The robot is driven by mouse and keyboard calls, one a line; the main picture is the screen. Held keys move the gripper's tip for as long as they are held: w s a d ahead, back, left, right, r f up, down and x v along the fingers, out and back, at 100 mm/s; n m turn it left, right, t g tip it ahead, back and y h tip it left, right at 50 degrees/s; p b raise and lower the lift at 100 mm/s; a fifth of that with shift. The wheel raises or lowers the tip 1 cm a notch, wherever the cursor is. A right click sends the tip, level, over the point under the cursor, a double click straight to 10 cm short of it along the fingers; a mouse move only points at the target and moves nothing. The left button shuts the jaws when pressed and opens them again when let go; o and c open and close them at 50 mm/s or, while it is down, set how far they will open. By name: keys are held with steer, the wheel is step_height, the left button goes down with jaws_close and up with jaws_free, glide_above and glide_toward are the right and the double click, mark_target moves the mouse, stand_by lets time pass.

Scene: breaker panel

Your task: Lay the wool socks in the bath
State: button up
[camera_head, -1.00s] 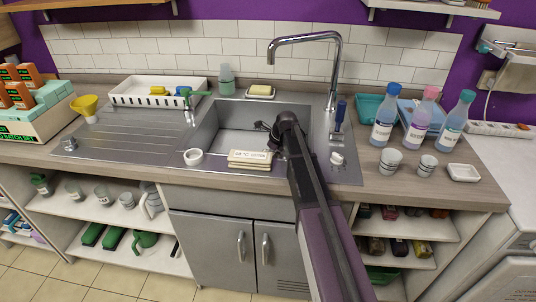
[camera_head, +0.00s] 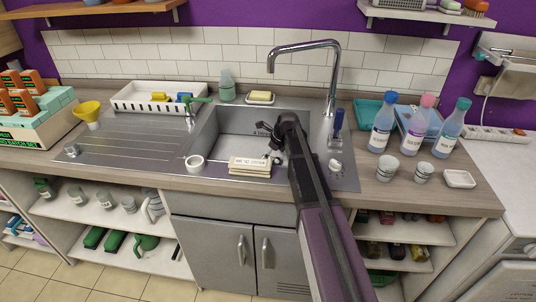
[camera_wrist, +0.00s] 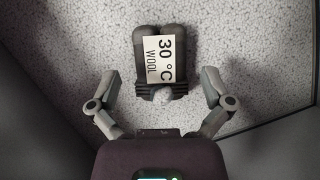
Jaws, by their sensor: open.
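The grey wool socks (camera_wrist: 150,32) lie as a folded bundle on a pale speckled surface in the wrist view. A white tag on them reads "30 °C WOOL". My gripper (camera_wrist: 160,80) is open, with one finger on each side of the bundle's near end and visible gaps between. In the head view my gripper (camera_head: 269,142) is down inside the sink basin (camera_head: 228,138), which appears to be the bath. The speckled surface looks like its pale floor. The socks cannot be made out clearly in the head view, where my arm hides part of the basin.
A labelled cream block (camera_head: 249,167) and a white cup (camera_head: 195,163) sit at the basin's front edge. The tall tap (camera_head: 335,75) stands behind my arm. Bottles (camera_head: 383,126) and cups crowd the right counter. The drainboard (camera_head: 125,150) is mostly clear.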

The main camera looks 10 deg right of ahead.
steer(key=p+v, duration=0.9)
steer(key=v, duration=0.1)
stand_by(0.3)
steer(key=shift+s+r, duration=0.1)
